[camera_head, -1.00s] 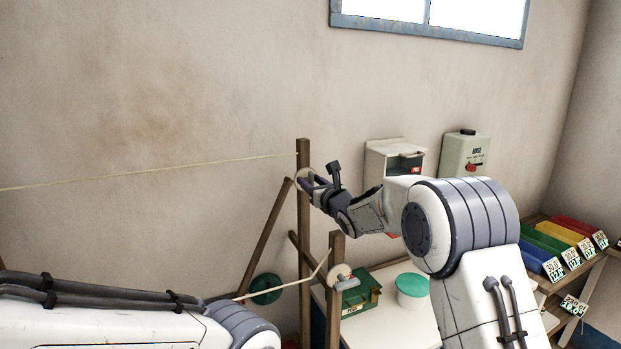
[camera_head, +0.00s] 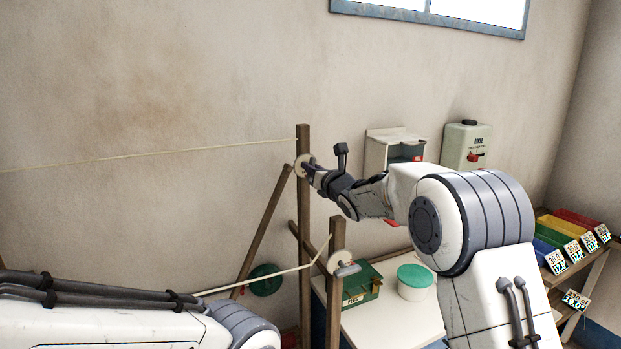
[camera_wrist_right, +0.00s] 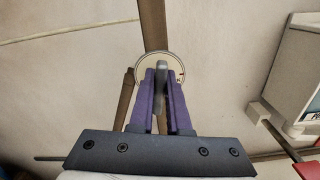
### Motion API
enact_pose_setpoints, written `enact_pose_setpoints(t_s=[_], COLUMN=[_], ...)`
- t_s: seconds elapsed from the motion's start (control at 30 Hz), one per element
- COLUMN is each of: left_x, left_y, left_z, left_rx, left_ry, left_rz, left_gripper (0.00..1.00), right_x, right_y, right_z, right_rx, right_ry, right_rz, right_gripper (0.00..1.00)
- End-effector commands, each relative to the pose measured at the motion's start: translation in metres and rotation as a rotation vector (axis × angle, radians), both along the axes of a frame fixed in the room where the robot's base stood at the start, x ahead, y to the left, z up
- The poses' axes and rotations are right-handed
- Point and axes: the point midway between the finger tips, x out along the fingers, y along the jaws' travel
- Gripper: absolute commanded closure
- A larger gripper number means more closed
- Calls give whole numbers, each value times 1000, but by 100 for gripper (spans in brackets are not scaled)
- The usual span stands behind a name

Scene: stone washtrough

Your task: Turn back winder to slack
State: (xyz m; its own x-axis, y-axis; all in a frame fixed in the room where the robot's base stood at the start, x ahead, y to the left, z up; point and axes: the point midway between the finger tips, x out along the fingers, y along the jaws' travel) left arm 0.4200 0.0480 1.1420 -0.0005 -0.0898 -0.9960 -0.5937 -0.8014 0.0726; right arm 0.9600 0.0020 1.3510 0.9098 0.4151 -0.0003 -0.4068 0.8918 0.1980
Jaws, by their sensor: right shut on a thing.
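The back winder is a pale round disc (camera_head: 304,165) on the taller wooden post (camera_head: 304,235) by the wall. My right gripper (camera_head: 311,171) is at this disc, its purple fingers shut on the winder's grey handle. In the right wrist view the fingers (camera_wrist_right: 161,88) close around the handle (camera_wrist_right: 161,76), with the disc (camera_wrist_right: 178,63) just behind. The back line (camera_head: 150,154) runs left from the post and looks nearly straight. A second winder (camera_head: 340,262) with a grey handle sits on the shorter front post; its line (camera_head: 270,275) bends downward left. My left gripper is out of view.
A white table below holds a green box (camera_head: 362,287) and a green-lidded tub (camera_head: 414,282). Coloured bins (camera_head: 565,235) stand at far right. A slanted brace (camera_head: 265,230) leans by the back post.

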Motion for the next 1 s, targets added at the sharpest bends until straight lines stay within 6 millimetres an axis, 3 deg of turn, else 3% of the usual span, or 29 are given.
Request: enact_pose_setpoints(t_s=[0.03,0.3,0.63,1.0], left_x=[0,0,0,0], left_y=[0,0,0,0], left_z=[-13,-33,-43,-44], left_rx=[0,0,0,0], left_ry=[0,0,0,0], left_rz=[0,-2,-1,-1], left_gripper=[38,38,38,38], right_x=[0,1,1,1], right_y=[-1,-2,-3,-3], right_z=[-5,-2,-1,0], right_rx=[34,213,353,386], right_ry=[11,94,159,174], right_rz=[-1,-1,-2,-2], right_gripper=[100,100,100,100])
